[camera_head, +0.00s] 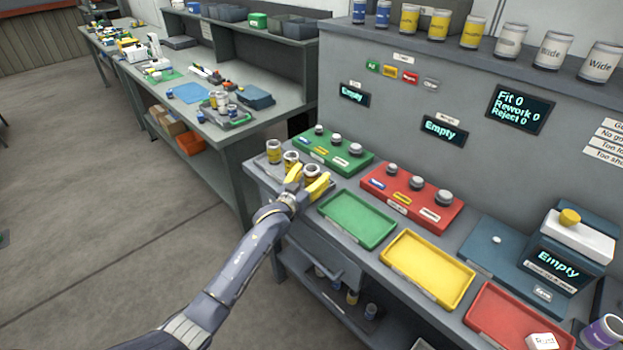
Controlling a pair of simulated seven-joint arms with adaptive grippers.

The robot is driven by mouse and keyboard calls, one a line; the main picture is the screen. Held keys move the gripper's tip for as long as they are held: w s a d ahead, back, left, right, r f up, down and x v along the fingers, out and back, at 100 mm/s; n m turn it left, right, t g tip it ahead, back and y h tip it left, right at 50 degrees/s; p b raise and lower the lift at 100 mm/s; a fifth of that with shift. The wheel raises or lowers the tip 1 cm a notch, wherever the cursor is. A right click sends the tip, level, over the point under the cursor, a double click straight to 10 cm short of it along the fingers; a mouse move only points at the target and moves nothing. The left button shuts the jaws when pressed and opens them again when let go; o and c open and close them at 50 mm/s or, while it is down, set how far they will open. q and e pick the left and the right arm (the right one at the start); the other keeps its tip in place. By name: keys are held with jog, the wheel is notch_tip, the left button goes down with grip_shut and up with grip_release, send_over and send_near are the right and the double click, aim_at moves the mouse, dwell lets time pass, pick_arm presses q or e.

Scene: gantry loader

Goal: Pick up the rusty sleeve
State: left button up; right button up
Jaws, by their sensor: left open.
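Several small sleeves with yellow-and-white bands stand upright in a grey tray (262,167) at the bench's left end. The left one (274,151) and the middle one (290,158) stand clear. The nearest sleeve (311,171) has a brownish top and may be the rusty one, but I cannot tell for sure at this size. My left gripper (307,181) is open, its yellow fingers spread at this nearest sleeve. They partly hide its lower body, and I cannot tell whether they touch it. My right gripper is out of view.
Green (335,152) and red (412,198) gauge blocks with upright pegs stand behind. Empty green (357,220) and yellow (428,270) trays lie to the right.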

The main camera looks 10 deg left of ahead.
pick_arm(q)
jog(key=shift+c, duration=0.5)
grip_shut()
jog(key=shift+r, duration=0.1)
